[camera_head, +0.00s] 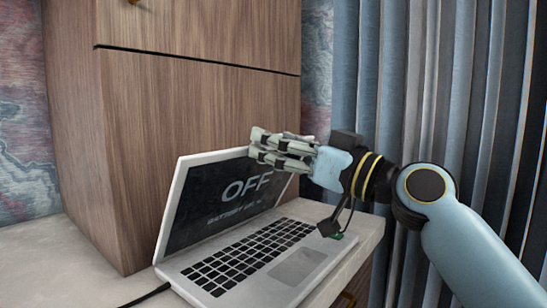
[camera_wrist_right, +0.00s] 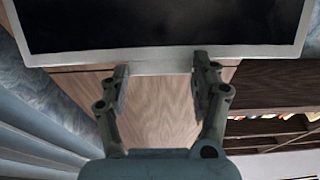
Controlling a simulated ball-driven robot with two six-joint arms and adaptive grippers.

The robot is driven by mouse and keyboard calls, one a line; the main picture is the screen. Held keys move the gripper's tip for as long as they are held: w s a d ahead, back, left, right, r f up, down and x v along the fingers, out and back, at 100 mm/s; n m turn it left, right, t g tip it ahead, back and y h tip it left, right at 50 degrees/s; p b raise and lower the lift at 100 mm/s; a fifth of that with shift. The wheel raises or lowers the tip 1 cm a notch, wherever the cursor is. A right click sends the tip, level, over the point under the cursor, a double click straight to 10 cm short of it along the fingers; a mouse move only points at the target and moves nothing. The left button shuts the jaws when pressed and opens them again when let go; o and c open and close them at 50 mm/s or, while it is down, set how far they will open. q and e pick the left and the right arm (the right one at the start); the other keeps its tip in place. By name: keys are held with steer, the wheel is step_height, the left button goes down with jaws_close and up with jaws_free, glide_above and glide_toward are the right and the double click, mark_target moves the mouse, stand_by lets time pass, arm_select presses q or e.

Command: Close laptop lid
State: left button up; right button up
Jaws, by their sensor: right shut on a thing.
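An open laptop stands on the pale desk in the head view, its dark keyboard (camera_head: 245,255) facing up. Its lid (camera_head: 205,195) is raised steeply, with "OFF" on the dark screen. My right gripper (camera_head: 256,146) is at the lid's upper right part, shut on its edge, with the fingers covering that corner. In the right wrist view the gripper (camera_wrist_right: 161,72) has a finger on each side of the frame, at the light rim of the lid (camera_wrist_right: 160,60). The exact finger contact is hard to see. My left gripper is in neither view.
A wooden cabinet (camera_head: 200,105) stands close behind the laptop. Blue-grey curtains (camera_head: 450,80) hang at the right, behind my right arm. A black cable (camera_head: 148,295) runs from the laptop's left side. The pale desk top (camera_head: 60,265) is bare at the left.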

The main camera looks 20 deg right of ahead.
steer(key=shift+f, duration=0.1)
stand_by(0.3)
steer(key=o, duration=1.8)
steer(key=shift+c, duration=0.2)
steer(key=v, duration=0.7)
steer(key=shift+s, duration=0.3)
steer(key=shift+d, duration=0.15)
